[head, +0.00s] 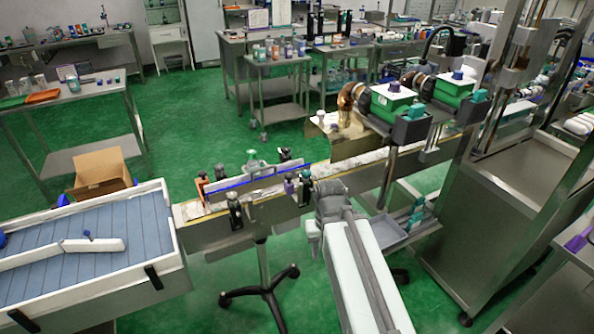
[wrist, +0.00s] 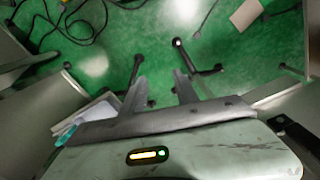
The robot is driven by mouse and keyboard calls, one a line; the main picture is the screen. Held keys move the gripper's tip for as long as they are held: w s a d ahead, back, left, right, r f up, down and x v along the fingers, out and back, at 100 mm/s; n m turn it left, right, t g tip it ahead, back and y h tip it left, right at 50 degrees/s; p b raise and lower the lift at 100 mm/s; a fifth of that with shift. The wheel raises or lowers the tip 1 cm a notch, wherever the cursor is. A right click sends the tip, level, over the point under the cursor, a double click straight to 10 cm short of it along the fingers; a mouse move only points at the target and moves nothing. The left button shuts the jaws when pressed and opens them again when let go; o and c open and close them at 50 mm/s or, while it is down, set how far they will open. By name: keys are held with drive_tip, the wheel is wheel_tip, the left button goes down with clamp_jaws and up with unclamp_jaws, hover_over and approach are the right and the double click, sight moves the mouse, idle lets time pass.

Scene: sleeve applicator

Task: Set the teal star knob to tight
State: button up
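I cannot make out a clear star shape on any teal part. In the head view a small teal-topped piece (head: 252,155) stands at the back edge of the conveyor, left of my arm. Other teal parts are the blocks on the green-and-grey units (head: 417,111) and small pieces by the grey tray (head: 415,207). My gripper (wrist: 160,77) shows in the wrist view with its two fingers apart and nothing between them. It points down over the green floor. In the head view my arm reaches to the conveyor's front side; its fingers are hard to make out there.
The narrow conveyor (head: 230,238) crosses the middle, with several black-topped knobs (head: 235,208) and a blue rail (head: 262,178). A blue-slatted table (head: 90,235) stands left. A steel cabinet (head: 500,215) stands right. A wheeled stand base (wrist: 178,44) lies below my gripper.

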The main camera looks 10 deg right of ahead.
drive_tip(key=shift+o, duration=1.2)
drive_tip(key=shift+d, duration=0.1)
drive_tip(key=shift+o, duration=0.8)
drive_tip(key=w+r+n+p, duration=0.1)
drive_tip(key=w+a+r+p, duration=0.1)
drive_tip(key=w+r+n+p, duration=0.1)
drive_tip(key=w, duration=0.1)
drive_tip(key=shift+a+r+n, duration=0.3)
wheel_tip(320, 180, up, 15)
drive_tip(key=n+p, duration=1.6)
drive_tip(key=n, duration=0.3)
hover_over(306, 172)
drive_tip(key=shift+r, duration=0.1)
wheel_tip(306, 172, down, 8)
drive_tip(key=b, duration=0.8)
drive_tip(key=shift+f+b, duration=0.2)
drive_tip(key=shift+b, duration=0.15)
drive_tip(key=shift+r, duration=0.1)
